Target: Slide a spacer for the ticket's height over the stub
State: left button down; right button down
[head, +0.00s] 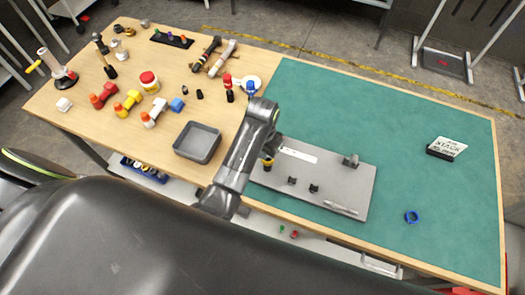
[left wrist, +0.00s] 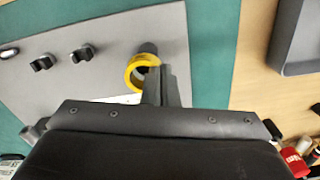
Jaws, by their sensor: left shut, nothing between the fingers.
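A yellow ring spacer (head: 267,164) is at the left end of a grey plate (head: 325,180). In the left wrist view, the yellow ring (left wrist: 131,72) sits tilted against a dark stub (left wrist: 149,47); I cannot tell whether it is around it. My left gripper (left wrist: 167,88) is shut and empty, its fingertips close beside the ring; in the head view the arm hides most of it. A blue ring (head: 411,217) lies on the green mat at right. The ticket (head: 447,146) stands in a black holder; its height is too small to read. My right gripper is not in view.
The plate also carries two black clips (head: 303,185), a grey bracket (head: 351,161) and a silver rod (head: 341,208). A grey tray (head: 198,142) is left of the arm. Several tools and coloured parts crowd the wooden left side. The green mat (head: 400,110) is mostly clear.

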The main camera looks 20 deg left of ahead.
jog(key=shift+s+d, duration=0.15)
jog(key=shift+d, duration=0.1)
pick_arm(q)
jog(key=shift+f, duration=0.6)
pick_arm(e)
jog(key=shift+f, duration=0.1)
